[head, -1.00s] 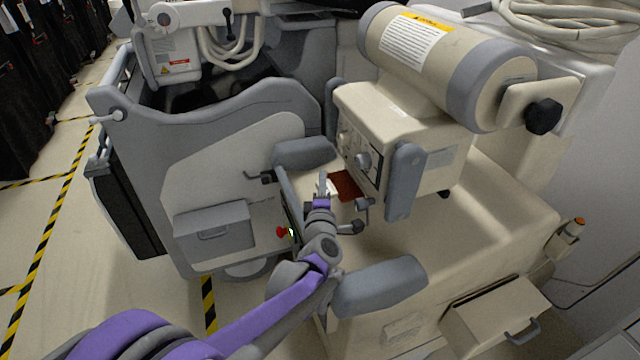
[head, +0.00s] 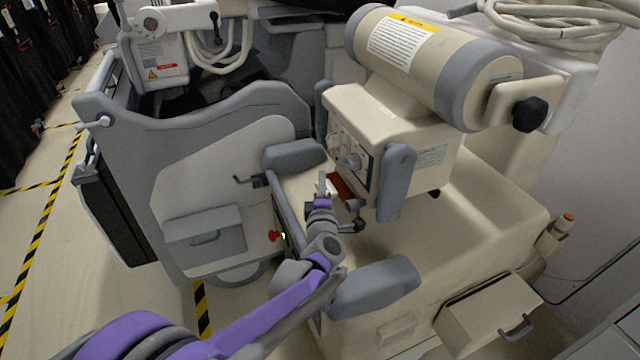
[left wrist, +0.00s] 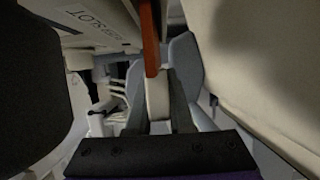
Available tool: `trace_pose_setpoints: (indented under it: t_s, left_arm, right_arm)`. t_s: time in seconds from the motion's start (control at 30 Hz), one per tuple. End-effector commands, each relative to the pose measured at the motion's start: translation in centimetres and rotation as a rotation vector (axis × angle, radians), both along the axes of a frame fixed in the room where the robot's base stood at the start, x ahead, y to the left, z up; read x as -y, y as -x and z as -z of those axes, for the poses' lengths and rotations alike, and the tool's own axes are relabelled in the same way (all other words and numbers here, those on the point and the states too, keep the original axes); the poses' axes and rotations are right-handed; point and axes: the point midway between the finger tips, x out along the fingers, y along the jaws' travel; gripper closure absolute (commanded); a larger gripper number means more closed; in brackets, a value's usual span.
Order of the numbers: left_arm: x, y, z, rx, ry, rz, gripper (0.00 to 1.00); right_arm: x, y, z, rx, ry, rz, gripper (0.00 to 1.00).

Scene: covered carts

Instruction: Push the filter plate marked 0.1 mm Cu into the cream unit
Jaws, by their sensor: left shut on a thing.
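The copper-brown filter plate (head: 343,188) shows at the lower front of the cream unit (head: 388,125), and its far end is hidden there. I cannot read a marking on it. In the left wrist view the plate (left wrist: 151,40) is seen edge-on, running away from me beside a panel lettered SLOT (left wrist: 92,18). My left gripper (head: 322,192) is shut on the plate's pale grip block (left wrist: 157,98), one finger on each side. I cannot tell how deep the plate sits in the unit. My right gripper is not in view.
A cream cylinder (head: 435,60) lies on top of the unit. Grey padded handles (head: 375,288) and a black knob (head: 353,226) stand close around my left arm. A red knob (head: 274,236) is left of it.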

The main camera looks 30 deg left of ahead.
Motion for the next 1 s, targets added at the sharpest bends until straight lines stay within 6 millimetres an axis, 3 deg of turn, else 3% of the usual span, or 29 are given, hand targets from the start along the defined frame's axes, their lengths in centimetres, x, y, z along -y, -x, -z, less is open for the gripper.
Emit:
trace_pose_setpoints:
  t_s: [1.0]
  left_arm:
    - [-2.5, 2.9, -0.1, 0.0, -0.001, 0.0, 1.0]
  right_arm:
    - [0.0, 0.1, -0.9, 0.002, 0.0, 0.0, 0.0]
